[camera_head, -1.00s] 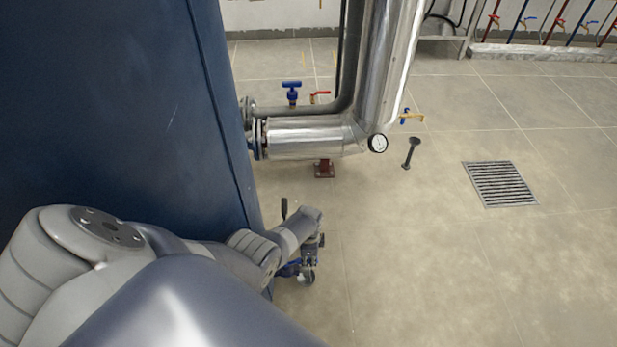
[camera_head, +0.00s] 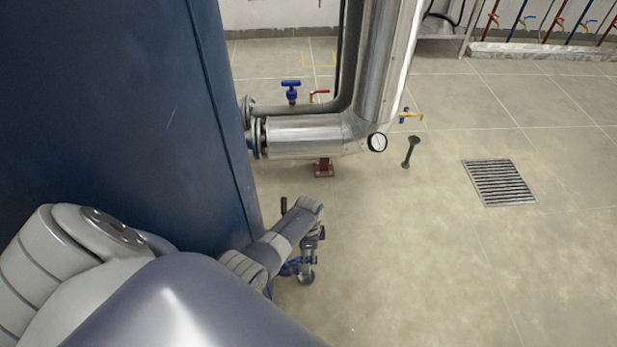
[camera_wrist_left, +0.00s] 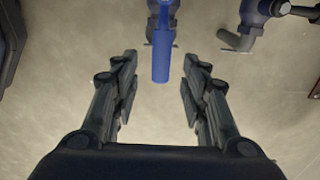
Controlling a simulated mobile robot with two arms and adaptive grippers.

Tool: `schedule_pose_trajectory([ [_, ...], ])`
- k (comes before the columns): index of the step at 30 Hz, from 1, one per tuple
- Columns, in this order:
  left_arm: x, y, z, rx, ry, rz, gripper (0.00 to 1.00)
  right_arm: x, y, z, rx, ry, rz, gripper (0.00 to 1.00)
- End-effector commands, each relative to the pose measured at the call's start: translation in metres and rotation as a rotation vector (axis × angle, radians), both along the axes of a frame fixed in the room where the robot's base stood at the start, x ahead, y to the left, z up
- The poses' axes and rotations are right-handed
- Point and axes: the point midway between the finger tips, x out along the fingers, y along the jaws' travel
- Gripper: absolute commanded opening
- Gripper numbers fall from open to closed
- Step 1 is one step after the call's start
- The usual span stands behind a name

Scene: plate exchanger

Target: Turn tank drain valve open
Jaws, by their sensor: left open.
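The tank drain valve has a blue lever handle (camera_wrist_left: 161,62), which points toward me in the left wrist view. In the head view, the blue valve (camera_head: 290,268) sits low beside the tank, partly hidden by my arm. My left gripper (camera_head: 313,240) is beside the valve there, mostly hidden by its own wrist. In the left wrist view, my left gripper (camera_wrist_left: 159,88) is open, with one finger on each side of the lever's end. I cannot tell whether a finger touches it. My right gripper is not in view.
The dark blue tank wall (camera_head: 130,110) stands close on the left. A grey fitting (camera_wrist_left: 240,35) is at the right in the wrist view. The floor to the right is clear around a drain grate (camera_head: 498,183).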

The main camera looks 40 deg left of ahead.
Motion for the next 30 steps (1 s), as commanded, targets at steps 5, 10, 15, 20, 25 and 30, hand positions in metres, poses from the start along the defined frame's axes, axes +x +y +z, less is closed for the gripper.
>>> schedule_pose_trajectory([
  [5, 0.000, 0.000, 0.024, 0.002, -0.003, -0.001, 0.41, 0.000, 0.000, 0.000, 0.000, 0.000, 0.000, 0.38],
  [10, 0.000, 0.000, 0.049, 0.001, -0.003, -0.002, 0.41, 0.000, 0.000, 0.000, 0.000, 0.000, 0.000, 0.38],
  [15, 0.000, 0.000, 0.069, 0.001, -0.001, -0.002, 0.41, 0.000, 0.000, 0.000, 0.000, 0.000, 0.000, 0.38],
  [20, 0.000, -0.001, 0.079, 0.001, -0.001, -0.002, 0.41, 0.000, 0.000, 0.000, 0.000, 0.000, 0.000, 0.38],
  [25, -0.001, -0.001, 0.081, 0.000, 0.001, -0.002, 0.41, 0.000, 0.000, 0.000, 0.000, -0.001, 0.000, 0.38],
  [30, 0.000, -0.001, 0.081, 0.000, 0.001, -0.002, 0.41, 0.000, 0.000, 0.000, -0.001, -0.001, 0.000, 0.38],
])
